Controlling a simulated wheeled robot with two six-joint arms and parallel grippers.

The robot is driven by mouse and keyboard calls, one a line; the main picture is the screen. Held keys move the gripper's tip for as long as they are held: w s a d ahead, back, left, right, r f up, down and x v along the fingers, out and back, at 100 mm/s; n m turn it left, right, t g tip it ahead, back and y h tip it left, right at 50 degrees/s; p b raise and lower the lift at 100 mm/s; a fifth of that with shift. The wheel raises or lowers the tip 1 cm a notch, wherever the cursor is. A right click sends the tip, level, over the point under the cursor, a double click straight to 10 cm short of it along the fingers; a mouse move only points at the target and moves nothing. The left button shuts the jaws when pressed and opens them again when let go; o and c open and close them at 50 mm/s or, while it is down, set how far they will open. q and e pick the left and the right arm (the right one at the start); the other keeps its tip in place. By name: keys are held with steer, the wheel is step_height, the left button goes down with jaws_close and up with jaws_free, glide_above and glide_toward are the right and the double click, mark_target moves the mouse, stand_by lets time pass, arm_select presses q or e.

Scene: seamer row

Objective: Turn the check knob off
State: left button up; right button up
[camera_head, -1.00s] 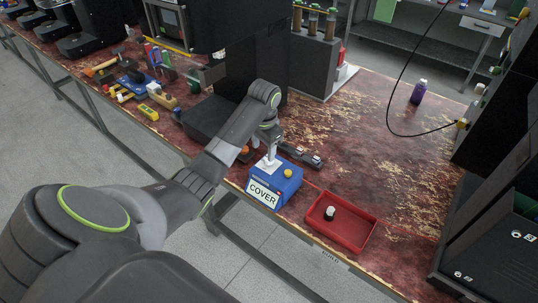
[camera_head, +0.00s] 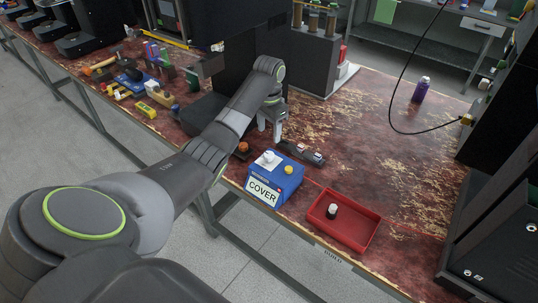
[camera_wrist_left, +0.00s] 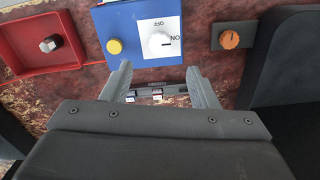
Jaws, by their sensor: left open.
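A blue box (camera_head: 274,184) with a white label reading COVER stands near the table's front edge. A white knob (camera_head: 268,157) and a yellow button (camera_head: 289,170) are on its top. In the left wrist view the white knob (camera_wrist_left: 159,43) sits on a white plate marked OFF and ON, and a short dark mark on it lies toward the ON side. No label reading "check" is legible. My left gripper (camera_head: 270,130) is open and empty, behind the box and apart from the knob. Its two fingers (camera_wrist_left: 162,82) show spread in the wrist view. My right gripper is not in view.
A red tray (camera_head: 366,236) with a small black-and-white knob-like piece is right of the box. An orange knob (camera_head: 242,147) is on its left. A dark strip with small switches (camera_head: 312,157) lies behind.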

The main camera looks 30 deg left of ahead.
mark_target(269, 153)
arm_select(q)
step_height(269, 153, down, 9)
steer(key=shift+f, duration=0.2)
steer(key=shift+c, duration=0.3)
steer(key=c, duration=0.9)
steer(key=shift+r+n+p, duration=0.3)
steer(key=shift+n+p, duration=1)
steer(key=shift+p, duration=0.35)
steer(key=n+p, duration=0.3)
steer(key=n, duration=0.1)
steer(key=shift+n, duration=0.3)
steer(key=n+p, duration=0.2)
steer(key=n, duration=0.3)
steer(key=shift+f, duration=0.1)
steer(key=n+p, duration=0.1)
steer(key=n, duration=0.4)
steer(key=shift+w+a+n, duration=0.1)
steer(key=shift+n, duration=0.3)
